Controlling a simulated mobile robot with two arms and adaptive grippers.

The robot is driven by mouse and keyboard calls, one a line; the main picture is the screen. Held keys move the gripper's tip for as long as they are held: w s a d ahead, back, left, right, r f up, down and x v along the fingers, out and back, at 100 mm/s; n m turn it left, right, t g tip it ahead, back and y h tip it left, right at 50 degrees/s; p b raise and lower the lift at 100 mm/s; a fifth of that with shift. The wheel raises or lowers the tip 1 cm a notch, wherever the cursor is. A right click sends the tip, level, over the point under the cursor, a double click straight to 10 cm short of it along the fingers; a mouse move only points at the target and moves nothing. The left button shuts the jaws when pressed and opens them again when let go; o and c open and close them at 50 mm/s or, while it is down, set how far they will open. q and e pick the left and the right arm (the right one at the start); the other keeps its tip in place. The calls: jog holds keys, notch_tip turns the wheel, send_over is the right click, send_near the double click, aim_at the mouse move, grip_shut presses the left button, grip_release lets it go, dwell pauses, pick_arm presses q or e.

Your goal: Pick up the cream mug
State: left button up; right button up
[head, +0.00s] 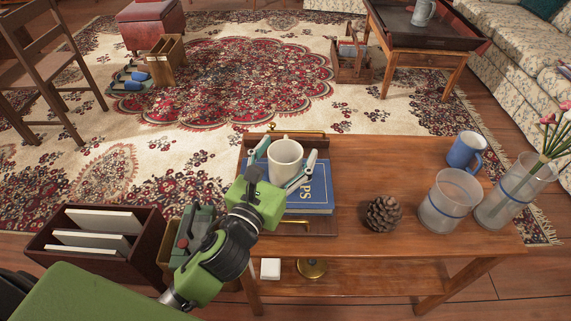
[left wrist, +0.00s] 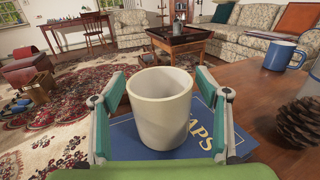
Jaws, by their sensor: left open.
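The cream mug (head: 285,160) stands upright on a blue book near the left end of the wooden table. My left gripper (head: 281,164) is open, with one finger on each side of the mug. In the left wrist view the mug (left wrist: 160,108) is between the two green fingers (left wrist: 161,112), with a visible gap at least on the left side. I cannot tell whether the right finger touches it. The mug's handle does not show. My right gripper is not in view.
The blue book (head: 318,192) lies on a wooden tray with brass handles. On the table (head: 350,165) are a pine cone (head: 381,214), a blue mug (head: 465,152), a clear cup (head: 448,199) and a vase (head: 507,192) with flowers. A dark crate (head: 99,240) stands on the floor at left.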

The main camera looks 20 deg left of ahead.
pick_arm(q)
jog(key=c, duration=1.4)
jog(key=shift+r, duration=0.1)
jog(key=shift+c, duration=0.2)
